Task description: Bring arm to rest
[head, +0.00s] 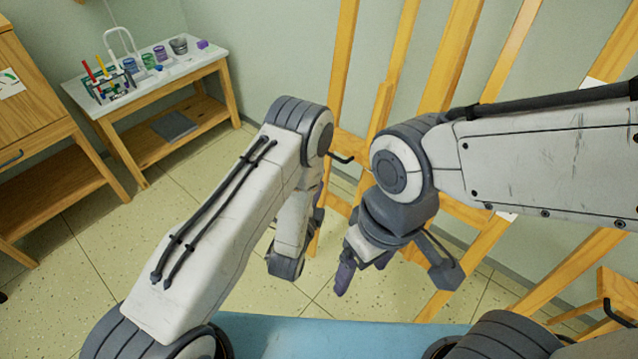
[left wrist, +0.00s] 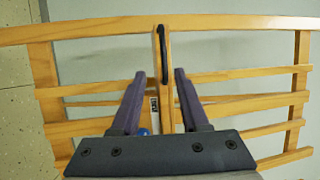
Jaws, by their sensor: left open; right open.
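My right gripper (head: 364,272) hangs below its wrist near the middle of the head view, in front of the wooden easels. Its dark purple fingers are apart with nothing between them. My left arm reaches forward and bends down at the elbow; its gripper is mostly hidden behind the arm in the head view. In the left wrist view, my left gripper (left wrist: 158,76) has its two purple fingers apart and empty. They point toward a wooden frame (left wrist: 230,76) with crossbars and an upright post bearing a black handle.
Tall wooden easels (head: 395,50) stand close in front of both arms. A white-topped table (head: 203,58) with jars and a rack of tools stands at the back left, beside a wooden cabinet (head: 35,85). A blue surface (head: 300,335) lies below my arms. Tiled floor is clear at left.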

